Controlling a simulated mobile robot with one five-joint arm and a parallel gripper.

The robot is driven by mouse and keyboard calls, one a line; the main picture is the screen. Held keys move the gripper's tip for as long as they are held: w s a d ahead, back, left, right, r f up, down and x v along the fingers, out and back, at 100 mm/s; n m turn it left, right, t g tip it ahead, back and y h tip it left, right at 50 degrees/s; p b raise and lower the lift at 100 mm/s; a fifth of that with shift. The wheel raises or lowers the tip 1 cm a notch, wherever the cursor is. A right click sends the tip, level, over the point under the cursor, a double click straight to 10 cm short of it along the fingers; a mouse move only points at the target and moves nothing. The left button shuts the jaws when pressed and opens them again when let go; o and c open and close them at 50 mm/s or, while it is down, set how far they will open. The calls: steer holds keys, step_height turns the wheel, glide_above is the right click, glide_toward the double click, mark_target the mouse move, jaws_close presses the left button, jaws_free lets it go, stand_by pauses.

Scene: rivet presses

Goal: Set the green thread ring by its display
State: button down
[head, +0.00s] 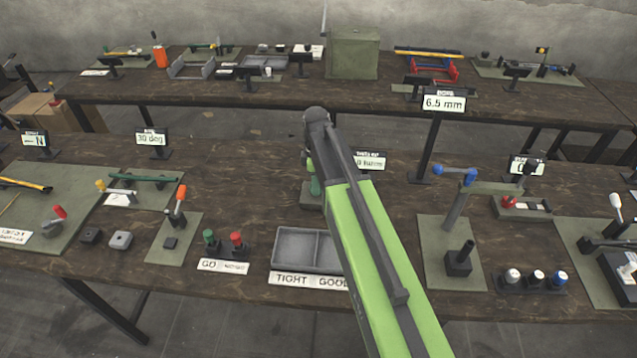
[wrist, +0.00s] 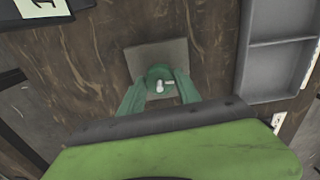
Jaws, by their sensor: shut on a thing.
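My gripper (wrist: 160,92) is shut on the green thread ring (wrist: 159,72), with one finger on either side of it. The ring sits above a square grey base plate (wrist: 150,54), and a small white part shows in its middle. In the head view my arm hides most of the ring, while the base plate (head: 309,196) shows beside the arm. A small display (head: 371,160) stands behind and to the right, partly hidden by my arm. Its text is too small to read surely. A white display edge also shows top left in the wrist view (wrist: 42,8).
A grey two-part tray (head: 297,249) labelled TIGHT and GOOD lies in front. Green (head: 209,238) and red (head: 237,240) knobbed gauges stand to its left. A lever press (head: 459,256) stands to the right. Bare wood lies left of the base plate.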

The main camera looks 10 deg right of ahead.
steer(key=shift+s+n, duration=0.15)
steer(key=shift+n, duration=0.45)
steer(key=c, duration=1)
jaws_free()
steer(key=shift+s+a+r, duration=0.1)
steer(key=shift+o, duration=0.7)
steer(key=shift+r+p, duration=0.55)
steer(key=shift+p, duration=0.05)
step_height(320, 180, up, 16)
steer(key=p, duration=1.6)
steer(key=shift+r, duration=0.15)
